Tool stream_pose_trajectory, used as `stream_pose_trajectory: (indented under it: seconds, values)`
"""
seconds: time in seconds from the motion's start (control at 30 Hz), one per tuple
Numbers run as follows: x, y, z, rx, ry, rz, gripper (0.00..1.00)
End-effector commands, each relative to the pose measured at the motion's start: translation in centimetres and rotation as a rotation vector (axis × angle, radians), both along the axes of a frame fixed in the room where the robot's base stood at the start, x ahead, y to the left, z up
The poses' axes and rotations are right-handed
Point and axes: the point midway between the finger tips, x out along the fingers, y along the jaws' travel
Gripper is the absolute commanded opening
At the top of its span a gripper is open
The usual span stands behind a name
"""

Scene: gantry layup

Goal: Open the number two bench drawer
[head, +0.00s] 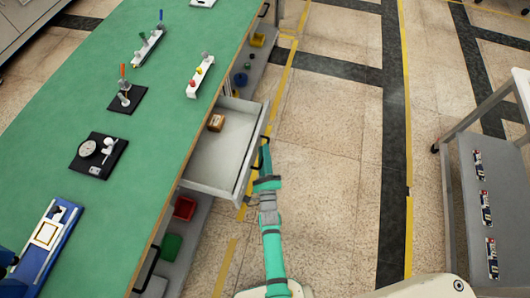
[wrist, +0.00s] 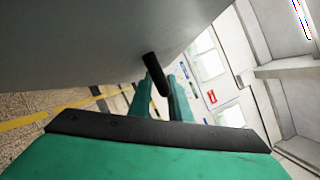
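The bench drawer (head: 215,160) stands pulled out from the side of the green-topped bench (head: 75,135), with a small brown box inside. Its dark handle (wrist: 155,70) is on the drawer's front face, and it also shows in the head view (head: 264,142). My gripper (wrist: 161,98) is at this handle, with its two green fingers on either side of the bar and close against it. In the head view my arm reaches up to the drawer front, and the fingertips are small and partly hidden by the wrist. No drawer number is readable.
Red and green bins (head: 184,208) sit on the shelf below the drawer. Another black handle (head: 147,269) is on the bench side, nearer me. A grey trolley (head: 470,190) stands at the right. The floor between is clear.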

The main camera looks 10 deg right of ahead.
Motion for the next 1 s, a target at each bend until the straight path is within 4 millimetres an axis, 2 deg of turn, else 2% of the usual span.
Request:
stream_pose_trajectory:
  seconds: [0.23,0.37,0.8,1.0]
  values:
    - [-0.1,-0.2,0.0,0.001,0.0,-0.004,0.17]
    - [-0.9,-0.1,-0.3,0.001,0.002,-0.003,0.17]
    - [-8.2,1.1,-1.8,0.0,0.002,-0.004,0.17]
    - [-10.1,1.5,-2.2,0.0,0.0,-0.002,0.17]
